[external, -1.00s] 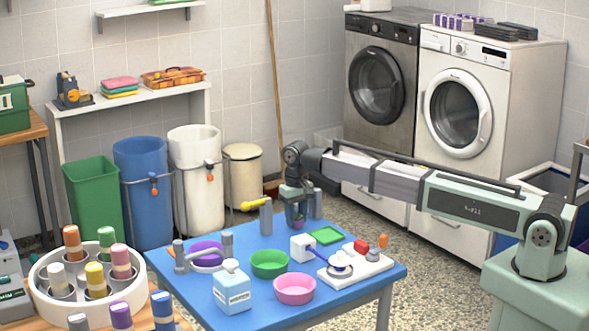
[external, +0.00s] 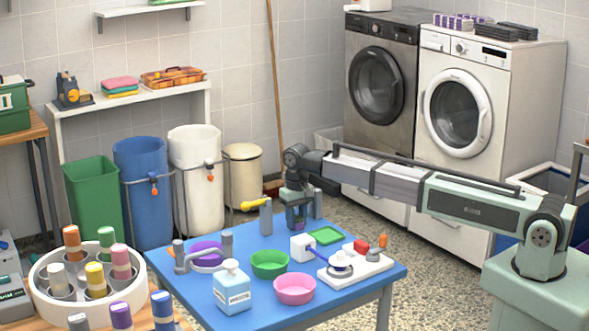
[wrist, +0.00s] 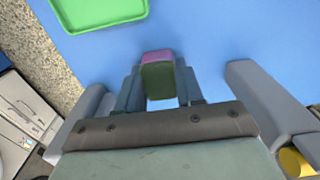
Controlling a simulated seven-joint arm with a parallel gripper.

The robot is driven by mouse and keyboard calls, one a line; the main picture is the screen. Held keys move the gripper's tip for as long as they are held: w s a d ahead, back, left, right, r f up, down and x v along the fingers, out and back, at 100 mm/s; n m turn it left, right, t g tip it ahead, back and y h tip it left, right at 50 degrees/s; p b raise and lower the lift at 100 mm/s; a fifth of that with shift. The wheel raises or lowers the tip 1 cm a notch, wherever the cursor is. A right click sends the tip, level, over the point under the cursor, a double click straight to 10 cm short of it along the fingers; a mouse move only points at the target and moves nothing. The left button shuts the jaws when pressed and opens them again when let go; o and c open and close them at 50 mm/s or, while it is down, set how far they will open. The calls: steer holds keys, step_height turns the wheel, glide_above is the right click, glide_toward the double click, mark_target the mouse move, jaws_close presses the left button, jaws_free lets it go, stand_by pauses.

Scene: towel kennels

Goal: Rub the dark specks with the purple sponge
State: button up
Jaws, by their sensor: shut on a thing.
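The purple sponge (wrist: 157,57) is between the fingers of my gripper (wrist: 158,88) in the wrist view. It has a purple end and a dark green part. My gripper is shut on it. In the external view my gripper (external: 298,224) points down over the back part of the blue table (external: 215,268), between two grey posts. The sponge's purple shows faintly at the fingertips there. I cannot tell if it touches the table. I can make out no dark specks in either view.
Grey posts (external: 265,216) stand close on both sides of my gripper. A green tray (external: 325,236) lies just in front, to the right.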

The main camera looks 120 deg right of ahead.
steer(key=shift+d+r, duration=0.1)
steer(key=shift+r, duration=3.85)
steer(key=shift+w, duration=0.1)
steer(key=w+a+n, duration=0.1)
steer(key=w+a, duration=0.3)
steer(key=w, duration=0.1)
steer(key=w+a+n, duration=0.1)
steer(key=w+a, duration=0.4)
steer(key=w, duration=0.1)
steer(key=w+a+n, duration=0.2)
steer(key=w+a, duration=0.2)
steer(key=w, duration=0.1)
steer(key=shift+w+a+f, duration=0.1)
steer(key=shift+w+a, duration=0.05)
steer(key=shift+a, duration=0.2)
steer(key=w+a+n, duration=0.3)
steer(key=w+a, duration=0.3)
steer(key=a, duration=0.6)
steer(key=w+a+n, duration=0.3)
steer(key=w+a, duration=0.2)
steer(key=a, duration=0.7)
steer(key=w+a+n, duration=0.3)
steer(key=w+a, duration=0.3)
steer(key=a, duration=0.6)
steer(key=a+n, duration=0.5)
steer(key=a, duration=1.6)
steer(key=shift+s+a+f, duration=0.15)
steer(key=shift+s+f, duration=0.05)
steer(key=shift+f, duration=0.1)
